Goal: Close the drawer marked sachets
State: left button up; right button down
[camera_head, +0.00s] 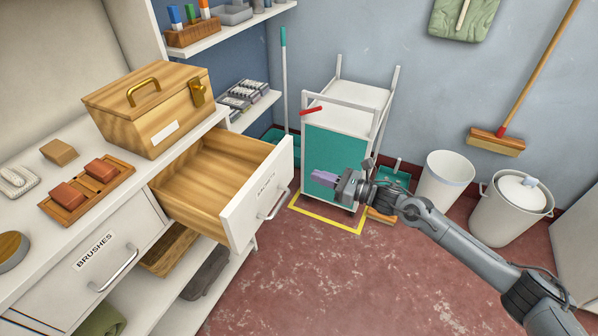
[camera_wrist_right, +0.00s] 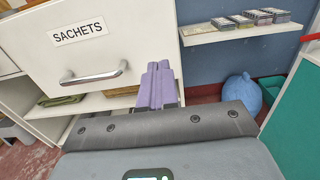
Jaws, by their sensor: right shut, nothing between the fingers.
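The sachets drawer (camera_head: 262,196) is pulled well out of the white cabinet in the head view, and the part of its inside that shows is bare wood. Its white front with the label SACHETS and a metal bar handle also shows in the right wrist view (camera_wrist_right: 125,52). My right gripper (camera_head: 325,179) is shut and empty, to the right of the drawer front and apart from it in the head view. Its purple fingers (camera_wrist_right: 156,86) appear in front of the drawer's right part, right of the handle, in the wrist view. My left gripper is not in view.
A shut brushes drawer (camera_head: 95,262) is at the left. A wooden box (camera_head: 150,105) stands on the counter above the open drawer. A white and green cart (camera_head: 343,130) stands behind my right gripper. A white bin (camera_head: 444,180) is at the right. Red floor in front is clear.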

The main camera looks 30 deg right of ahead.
aim_at(289, 167)
jog(key=b+x, duration=0.1)
jog(key=x, duration=0.6)
jog(key=shift+w, duration=0.1)
